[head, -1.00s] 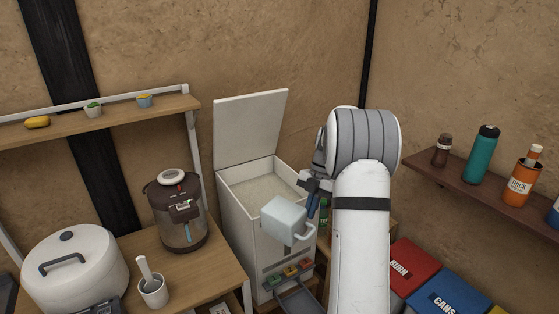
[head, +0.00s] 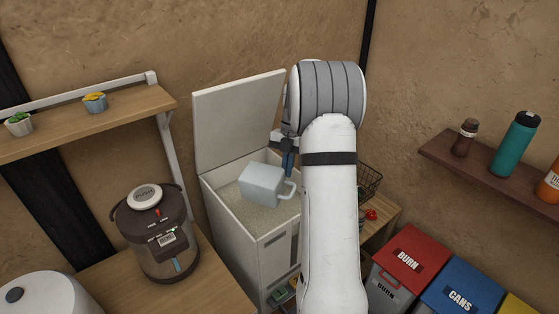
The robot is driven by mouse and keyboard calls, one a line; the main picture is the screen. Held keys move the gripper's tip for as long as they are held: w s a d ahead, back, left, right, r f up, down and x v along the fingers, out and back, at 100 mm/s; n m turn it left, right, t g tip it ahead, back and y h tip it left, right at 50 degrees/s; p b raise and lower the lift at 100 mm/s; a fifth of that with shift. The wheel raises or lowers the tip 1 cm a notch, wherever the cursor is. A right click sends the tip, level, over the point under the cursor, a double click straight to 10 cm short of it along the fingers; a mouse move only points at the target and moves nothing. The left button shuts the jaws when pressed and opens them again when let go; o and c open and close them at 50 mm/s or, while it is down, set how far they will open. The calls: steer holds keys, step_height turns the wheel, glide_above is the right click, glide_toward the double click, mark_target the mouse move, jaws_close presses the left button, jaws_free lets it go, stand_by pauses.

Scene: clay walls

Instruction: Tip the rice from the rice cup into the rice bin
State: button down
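The rice bin (head: 281,240) is a tall white box with its lid (head: 237,120) raised at the back. Pale rice (head: 232,213) shows inside it. The rice cup (head: 263,184), a translucent pale-blue square cup with a handle, is over the bin's open top, tilted on its side. My gripper (head: 290,172) is at the handle on the cup's right side and holds it up. The fingers are partly hidden behind my arm. The cup's inside is not visible, and no falling rice shows.
A dark water boiler (head: 158,232) stands on the wooden counter (head: 205,282) left of the bin. A wall shelf (head: 85,128) with small pots is above. Red (head: 410,255) and blue (head: 462,285) waste bins stand at right. A wire basket (head: 368,182) is behind my arm.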

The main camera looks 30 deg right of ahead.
mark_target(280, 182)
steer(key=shift+s+a+r+t+h, duration=0.6)
steer(key=shift+r, duration=0.2)
steer(key=shift+s+a+r+t+h, duration=0.35)
steer(key=shift+a+t+h, duration=0.2)
steer(key=shift+h, duration=0.25)
steer(key=shift+s+a+t+h+b, duration=0.15)
steer(key=shift+t+h+b, duration=0.25)
steer(key=shift+b, duration=0.3)
steer(key=b, duration=0.3)
steer(key=t+h+b, duration=0.1)
steer(key=b, duration=0.2)
steer(key=shift+s+a+r+t+h, duration=0.1)
steer(key=shift+s+a+t+h, duration=0.2)
steer(key=shift+s+a, duration=0.1)
steer(key=b, duration=0.3)
steer(key=t+h+b, duration=0.1)
steer(key=b, duration=0.3)
steer(key=shift+s+a+r+h, duration=0.1)
steer(key=shift+s+a+h, duration=0.2)
steer(key=shift+s+a, duration=0.1)
steer(key=h+b, duration=0.1)
steer(key=b, duration=0.2)
steer(key=t+h+b, duration=0.1)
steer(key=b, duration=0.2)
steer(key=a+t+b, duration=0.1)
steer(key=b, duration=0.3)
steer(key=shift+s+f+t+h, duration=0.25)
steer(key=shift+s+f+h, duration=0.1)
steer(key=shift+s+h, duration=0.05)
